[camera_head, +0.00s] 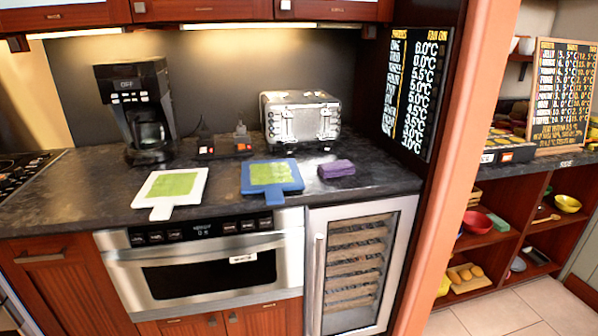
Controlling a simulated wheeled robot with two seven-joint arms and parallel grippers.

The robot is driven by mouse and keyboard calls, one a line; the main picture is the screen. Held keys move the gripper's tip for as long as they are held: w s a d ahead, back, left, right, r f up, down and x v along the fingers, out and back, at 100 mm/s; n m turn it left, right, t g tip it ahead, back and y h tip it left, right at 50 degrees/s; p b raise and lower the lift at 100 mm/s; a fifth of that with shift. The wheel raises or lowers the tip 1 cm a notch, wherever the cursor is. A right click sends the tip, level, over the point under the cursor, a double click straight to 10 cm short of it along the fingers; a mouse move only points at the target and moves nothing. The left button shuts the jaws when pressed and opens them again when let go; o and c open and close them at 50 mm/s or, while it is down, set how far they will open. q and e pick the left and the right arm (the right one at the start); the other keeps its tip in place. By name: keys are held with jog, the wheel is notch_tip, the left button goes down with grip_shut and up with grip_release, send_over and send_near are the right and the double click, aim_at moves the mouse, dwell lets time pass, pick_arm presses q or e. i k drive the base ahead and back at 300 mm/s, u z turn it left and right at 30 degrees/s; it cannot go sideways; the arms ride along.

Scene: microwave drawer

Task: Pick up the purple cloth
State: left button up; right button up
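The purple cloth (337,169) lies folded on the dark countertop (222,213), right of the blue-rimmed board and in front of the toaster. It is fully visible, with nothing on top of it. Neither of my grippers shows in the head view. The microwave drawer (205,262) below the counter looks shut.
A blue board (290,185) and a white board (193,196), both with green centres, lie left of the cloth. A toaster (325,121) and a coffee maker (152,143) stand behind. An orange-brown post (455,150) rises to the right.

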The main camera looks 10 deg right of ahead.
aim_at(342, 167)
jog(key=i, duration=1.05)
jog(key=z, duration=0.15)
